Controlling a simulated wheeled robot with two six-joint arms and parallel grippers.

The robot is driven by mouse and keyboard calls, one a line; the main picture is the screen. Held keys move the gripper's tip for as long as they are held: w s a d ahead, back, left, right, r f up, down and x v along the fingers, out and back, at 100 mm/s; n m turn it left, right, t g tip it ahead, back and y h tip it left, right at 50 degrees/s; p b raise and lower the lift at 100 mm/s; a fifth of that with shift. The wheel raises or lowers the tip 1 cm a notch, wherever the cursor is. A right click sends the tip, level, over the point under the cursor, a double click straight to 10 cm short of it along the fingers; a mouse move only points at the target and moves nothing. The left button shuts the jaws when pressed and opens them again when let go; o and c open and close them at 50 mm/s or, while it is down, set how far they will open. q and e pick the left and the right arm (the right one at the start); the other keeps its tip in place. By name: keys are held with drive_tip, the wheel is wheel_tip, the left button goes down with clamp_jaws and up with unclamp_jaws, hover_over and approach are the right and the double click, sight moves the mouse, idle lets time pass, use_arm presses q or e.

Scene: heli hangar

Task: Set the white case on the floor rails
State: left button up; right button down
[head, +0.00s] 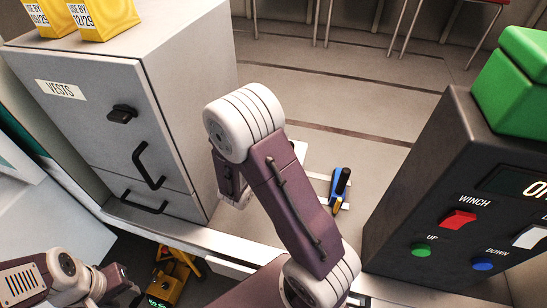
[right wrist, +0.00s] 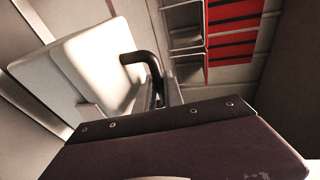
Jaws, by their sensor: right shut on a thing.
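In the right wrist view, a white case (right wrist: 85,65) with a dark curved handle (right wrist: 143,58) sits just beyond my right gripper (right wrist: 160,98). The right gripper is shut on the case's handle; the contact itself is partly hidden. In the head view my right arm covers the gripper and most of the case; a pale edge (head: 300,151) beside the arm may be the case. Pale strips (head: 318,176) on the floor, partly behind the arm, look like the floor rails. My left gripper (head: 122,287) is low at the left, apart from the case; its jaw opening is unclear.
A blue and yellow clamp-like device (head: 339,190) with a black handle stands by the strips. A grey cabinet (head: 90,130) is at left, a winch control box (head: 440,190) with a green case (head: 515,85) at right. A yellow device (head: 170,283) is low.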

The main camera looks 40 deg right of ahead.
drive_tip(key=w, duration=0.1)
drive_tip(key=w+f, duration=0.1)
drive_tip(key=w+a, duration=0.1)
drive_tip(key=shift+a+f, duration=0.1)
drive_tip(key=shift+f, duration=0.2)
wheel_tip(320, 180, down, 3)
drive_tip(key=shift+s+f, duration=0.1)
drive_tip(key=shift+s, duration=0.05)
drive_tip(key=shift+f, duration=0.55)
drive_tip(key=c, duration=1.5)
unclamp_jaws()
drive_tip(key=shift+o, duration=0.2)
